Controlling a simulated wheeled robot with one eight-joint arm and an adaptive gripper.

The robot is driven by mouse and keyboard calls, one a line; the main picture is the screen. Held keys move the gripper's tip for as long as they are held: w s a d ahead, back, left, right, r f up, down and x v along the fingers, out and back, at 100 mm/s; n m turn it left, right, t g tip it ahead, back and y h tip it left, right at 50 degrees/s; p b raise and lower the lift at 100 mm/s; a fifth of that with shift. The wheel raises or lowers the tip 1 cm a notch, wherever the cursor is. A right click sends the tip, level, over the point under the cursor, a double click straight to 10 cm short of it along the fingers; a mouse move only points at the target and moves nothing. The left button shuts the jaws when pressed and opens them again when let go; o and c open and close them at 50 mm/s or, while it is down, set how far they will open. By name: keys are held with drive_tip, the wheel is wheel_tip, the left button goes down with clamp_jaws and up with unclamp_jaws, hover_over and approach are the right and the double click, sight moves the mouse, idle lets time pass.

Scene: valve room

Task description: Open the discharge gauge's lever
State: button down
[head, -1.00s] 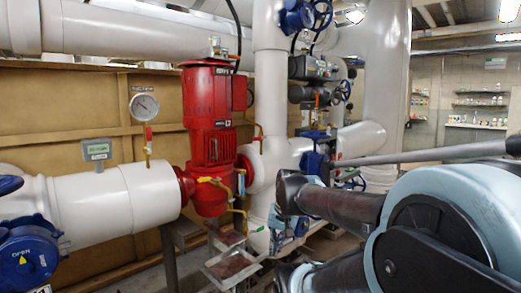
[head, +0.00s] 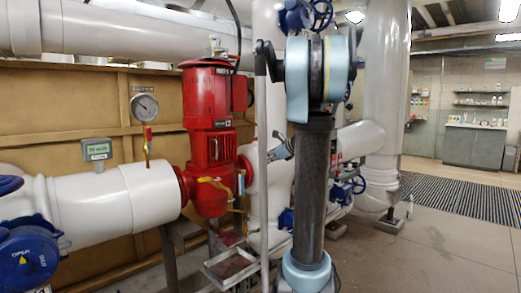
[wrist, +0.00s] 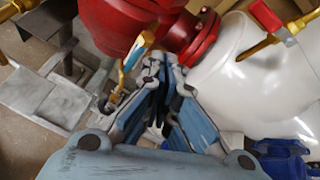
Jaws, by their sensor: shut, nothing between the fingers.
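A round white-faced dial gauge (head: 144,106) stands above the white pipe left of the red pump in the head view. A small red lever handle (head: 148,132) sits upright on its brass stem. The sign above it is too small to read. In the wrist view a red lever handle (wrist: 265,17) on a brass valve (wrist: 258,48) stands on a white pipe beside a red flange; I cannot tell which gauge it serves. My gripper (wrist: 163,60) is shut and empty, its tips near the flange and apart from that lever. In the head view my gripper (head: 281,147) is small, right of the pump.
The red pump (head: 210,140) stands between white pipes. A brass valve with a blue handle (wrist: 143,41) is close to my fingers on the left. A blue valve (wrist: 282,158) lies at lower right. Open floor (head: 430,240) lies to the right.

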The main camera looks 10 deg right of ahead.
sight(260, 138)
drive_tip(key=w+d+r+m+t, duration=0.2)
drive_tip(key=w+d+m, duration=0.2)
drive_tip(key=w, duration=0.3)
drive_tip(key=shift+d+r+m, duration=0.3)
drive_tip(key=shift+d+r, duration=0.05)
drive_tip(key=shift+d, duration=0.1)
drive_tip(key=x, duration=1)
drive_tip(key=shift+r, duration=2.1)
